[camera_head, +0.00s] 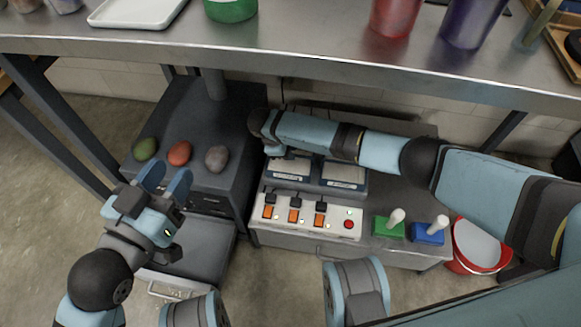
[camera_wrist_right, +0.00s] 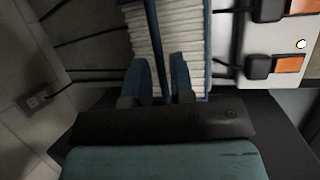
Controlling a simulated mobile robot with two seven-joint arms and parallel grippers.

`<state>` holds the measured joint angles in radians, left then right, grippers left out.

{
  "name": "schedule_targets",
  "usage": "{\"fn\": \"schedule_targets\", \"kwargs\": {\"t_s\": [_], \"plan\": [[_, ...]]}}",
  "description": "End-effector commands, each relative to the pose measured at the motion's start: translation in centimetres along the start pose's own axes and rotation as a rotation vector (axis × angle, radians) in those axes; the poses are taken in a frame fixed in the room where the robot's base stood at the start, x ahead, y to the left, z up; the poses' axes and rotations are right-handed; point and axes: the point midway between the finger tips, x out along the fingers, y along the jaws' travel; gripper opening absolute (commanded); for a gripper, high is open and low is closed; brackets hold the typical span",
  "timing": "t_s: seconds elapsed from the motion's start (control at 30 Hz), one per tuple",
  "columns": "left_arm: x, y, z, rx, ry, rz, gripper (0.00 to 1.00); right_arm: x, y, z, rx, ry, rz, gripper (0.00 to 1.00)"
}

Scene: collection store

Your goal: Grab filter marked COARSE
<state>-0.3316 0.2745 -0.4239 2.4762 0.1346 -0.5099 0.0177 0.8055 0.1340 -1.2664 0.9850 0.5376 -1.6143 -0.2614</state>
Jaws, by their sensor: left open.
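Two filters with pale tops and dark frames sit side by side behind the white switch panel: a left filter (camera_head: 288,178) and a right filter (camera_head: 344,174). Their label text is too small to read. My right gripper (camera_head: 272,148) is over the left filter's back left corner. In the right wrist view, white pleats in a blue frame (camera_wrist_right: 190,40) show close up, and the right gripper's fingers (camera_wrist_right: 162,82) stand on both sides of a thin blue strip. Whether they press on it is unclear. My left gripper (camera_head: 165,180) is open and empty near the dark cabinet.
Green, red and grey egg-shaped stones (camera_head: 180,153) lie on the dark cabinet. The switch panel (camera_head: 310,215) has orange switches and a red button. Green (camera_head: 389,228) and blue (camera_head: 428,234) joystick blocks and a red bucket (camera_head: 476,246) are to the right. A metal shelf (camera_head: 300,50) overhangs behind.

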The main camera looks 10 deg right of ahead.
Motion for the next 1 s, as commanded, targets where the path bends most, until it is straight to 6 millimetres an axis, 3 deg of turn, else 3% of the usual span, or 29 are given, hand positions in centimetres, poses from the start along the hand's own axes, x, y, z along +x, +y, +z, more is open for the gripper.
{"fn": "schedule_targets", "kwargs": {"t_s": [0.03, 0.2, 0.8, 0.83, 0.93, 1.0], "plan": [[0.2, -0.4, 0.5, 0.043, 0.023, -0.001, 0.43, 1.4, -0.1, -0.3, 0.0, -0.002, 0.001, 0.22], [0.5, -1.0, 0.0, 0.118, 0.065, -0.006, 0.43, 3.1, 0.1, -0.2, 0.002, 0.0, 0.001, 0.22], [0.5, -1.0, -0.5, 0.13, 0.071, -0.006, 0.43, 3.3, 0.0, -0.2, 0.001, 0.001, -0.001, 0.22], [0.5, -1.0, -0.5, 0.13, 0.071, -0.006, 0.43, 3.3, 0.0, -0.2, 0.001, 0.001, -0.001, 0.2], [0.5, -1.0, -0.5, 0.129, 0.071, -0.006, 0.43, 3.3, 0.0, -0.2, 0.001, 0.001, 0.0, 0.0], [0.5, -1.0, -0.4, 0.129, 0.07, -0.006, 0.43, 3.3, 0.0, -0.2, 0.001, 0.001, 0.0, 0.0]]}}
